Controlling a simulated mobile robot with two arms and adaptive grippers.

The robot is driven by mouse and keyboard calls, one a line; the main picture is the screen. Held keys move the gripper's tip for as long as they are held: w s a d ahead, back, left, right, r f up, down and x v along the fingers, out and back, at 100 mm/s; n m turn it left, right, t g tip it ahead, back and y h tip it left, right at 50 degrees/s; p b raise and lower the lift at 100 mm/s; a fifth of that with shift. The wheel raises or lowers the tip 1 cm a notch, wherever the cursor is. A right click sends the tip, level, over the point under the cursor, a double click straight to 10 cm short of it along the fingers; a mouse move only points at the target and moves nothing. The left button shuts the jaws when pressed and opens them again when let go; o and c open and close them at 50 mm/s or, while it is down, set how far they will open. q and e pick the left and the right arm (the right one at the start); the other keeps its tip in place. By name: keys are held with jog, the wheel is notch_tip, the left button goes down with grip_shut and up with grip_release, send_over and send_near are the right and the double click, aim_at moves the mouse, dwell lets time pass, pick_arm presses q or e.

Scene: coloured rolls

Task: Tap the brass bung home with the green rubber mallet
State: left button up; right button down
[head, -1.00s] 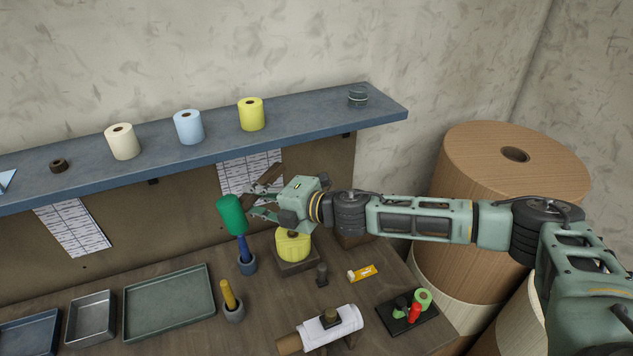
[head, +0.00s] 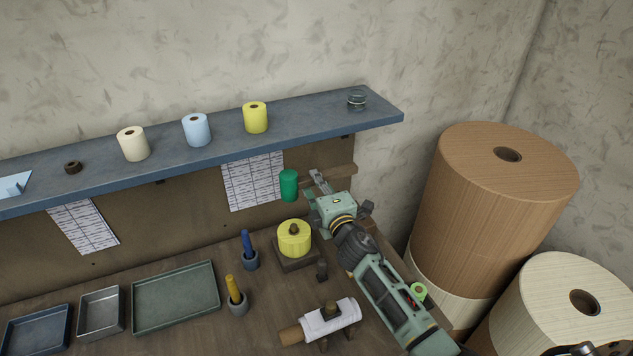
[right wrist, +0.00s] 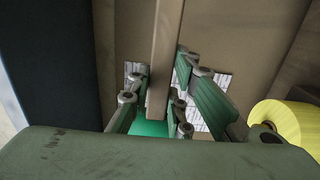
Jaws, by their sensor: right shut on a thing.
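The green mallet has an upright green head (head: 289,185) and a brown wooden handle (head: 343,173) that reaches to the right. My right gripper (head: 318,180) is shut on the handle, and the head is in the air above and behind the yellow roll (head: 295,243) on its dark base. The handle (right wrist: 164,55) passes between the fingers in the right wrist view, with part of the green head (right wrist: 149,128) below. A brownish plug (head: 294,229) shows in the top of the yellow roll; it looks like the brass bung. The mallet is apart from it. My left gripper is out of view.
A white roll (head: 320,322) lies in front. A shelf (head: 290,125) overhangs behind; large rolls (head: 500,190) stand right.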

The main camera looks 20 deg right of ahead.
jog(key=shift+d+r, duration=0.1)
dwell(0.3)
notch_tip(320, 180, down, 11)
jog(key=b, duration=1)
jog(key=shift+r, duration=0.15)
jog(key=shift+d+r, duration=0.1)
notch_tip(320, 180, up, 6)
jog(key=shift+f, duration=0.25)
jog(key=shift+s, duration=0.1)
dwell(0.3)
